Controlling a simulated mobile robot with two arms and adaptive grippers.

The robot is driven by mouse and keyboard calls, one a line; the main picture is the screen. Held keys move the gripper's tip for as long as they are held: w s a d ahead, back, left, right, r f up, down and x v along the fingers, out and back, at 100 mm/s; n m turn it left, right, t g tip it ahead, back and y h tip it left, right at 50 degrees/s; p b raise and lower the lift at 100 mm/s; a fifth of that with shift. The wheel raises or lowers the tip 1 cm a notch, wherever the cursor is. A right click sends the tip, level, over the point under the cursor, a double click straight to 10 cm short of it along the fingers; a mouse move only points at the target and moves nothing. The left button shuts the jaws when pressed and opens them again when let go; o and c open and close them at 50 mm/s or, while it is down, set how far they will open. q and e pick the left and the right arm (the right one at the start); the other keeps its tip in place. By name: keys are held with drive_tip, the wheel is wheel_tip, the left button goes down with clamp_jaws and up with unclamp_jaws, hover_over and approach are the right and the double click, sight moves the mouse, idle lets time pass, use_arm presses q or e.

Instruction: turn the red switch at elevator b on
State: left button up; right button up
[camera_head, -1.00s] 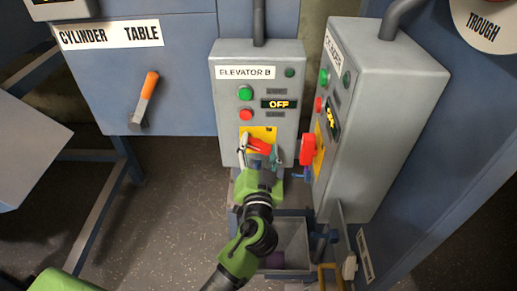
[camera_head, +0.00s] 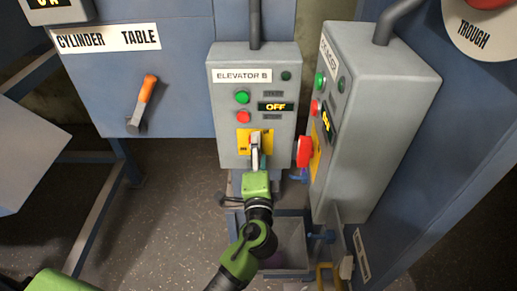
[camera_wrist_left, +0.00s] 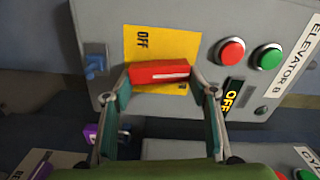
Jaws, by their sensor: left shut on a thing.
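The elevator B box (camera_head: 226,143) is grey, with a green button, a red button and a display reading OFF (camera_head: 276,107). Its yellow switch plate (camera_head: 243,137) is partly covered by my left gripper (camera_head: 256,145) in the head view, which hides the red switch there. In the left wrist view the red switch handle (camera_wrist_left: 160,73) lies across the yellow plate (camera_wrist_left: 180,45), near a printed OFF. My left gripper (camera_wrist_left: 172,85) is shut on this handle, one finger at each end. My right gripper is not in view.
A second grey box (camera_head: 385,110) with its own red switch (camera_head: 304,151) stands close on the right. The cylinder table panel (camera_head: 100,85) with an orange-handled lever (camera_head: 147,88) is at the left. A metal bin (camera_head: 290,235) stands below.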

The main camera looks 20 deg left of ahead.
use_arm(q)
drive_tip(key=shift+f+m, duration=0.15)
drive_tip(key=shift+m, duration=0.85)
drive_tip(key=o, duration=1.1)
drive_tip(key=v, duration=1.2)
drive_tip(key=shift+s, duration=0.1)
